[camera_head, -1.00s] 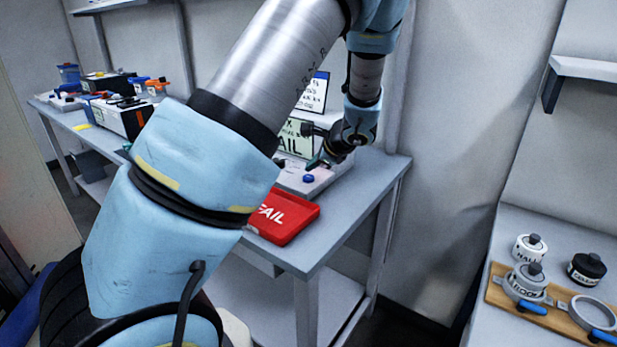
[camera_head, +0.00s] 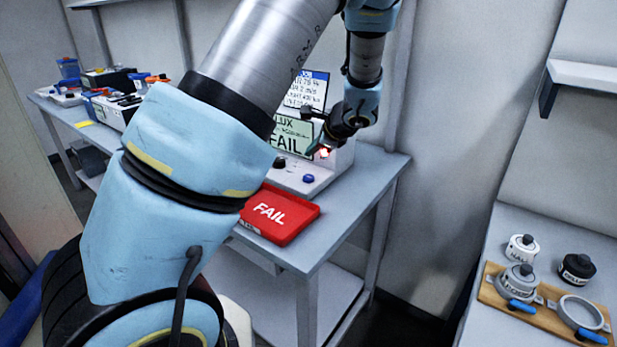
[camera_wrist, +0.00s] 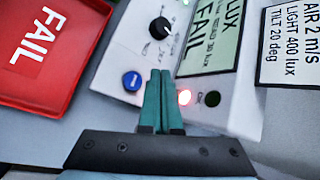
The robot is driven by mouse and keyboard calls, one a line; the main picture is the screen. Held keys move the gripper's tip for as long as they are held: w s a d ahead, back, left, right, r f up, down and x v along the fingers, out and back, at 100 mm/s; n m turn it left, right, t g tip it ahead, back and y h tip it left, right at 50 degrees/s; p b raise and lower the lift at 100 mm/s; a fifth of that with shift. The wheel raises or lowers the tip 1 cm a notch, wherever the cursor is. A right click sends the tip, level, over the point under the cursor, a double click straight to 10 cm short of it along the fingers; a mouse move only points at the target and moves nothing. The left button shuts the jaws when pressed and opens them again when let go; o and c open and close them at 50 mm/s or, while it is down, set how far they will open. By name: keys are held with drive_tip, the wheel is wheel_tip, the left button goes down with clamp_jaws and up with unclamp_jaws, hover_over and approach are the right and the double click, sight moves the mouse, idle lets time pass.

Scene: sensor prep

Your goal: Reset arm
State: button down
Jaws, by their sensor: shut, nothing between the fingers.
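My gripper (camera_head: 312,155) is in front of the grey test device (camera_head: 316,178) on the table. In the wrist view its two teal fingers (camera_wrist: 160,82) are together with nothing between them. They point at the device's front panel, between a blue button (camera_wrist: 132,81) and a lit red lamp (camera_wrist: 184,97). Whether the fingertips touch the panel cannot be told. The device screen (camera_wrist: 212,35) reads LUX and FAIL. A black knob (camera_wrist: 160,28) sits above the blue button. My arm hides part of the table in the head view.
A red FAIL tray (camera_head: 277,237) lies at the table's front edge, left of the device. A job card (camera_head: 305,92) stands behind. At right, a second table holds a wooden board (camera_head: 546,315) and labelled weight-like pieces, including a black one (camera_head: 577,268).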

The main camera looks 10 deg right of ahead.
drive_tip(key=s+a+r+n+g+h, duration=0.2)
drive_tip(key=s+a+n+g+h, duration=0.2)
drive_tip(key=s+a+n, duration=1.6)
drive_tip(key=s+a+g, duration=0.1)
drive_tip(key=g, duration=0.1)
drive_tip(key=shift+s+a+n+g, duration=0.15)
drive_tip(key=shift+a+n+g, duration=0.25)
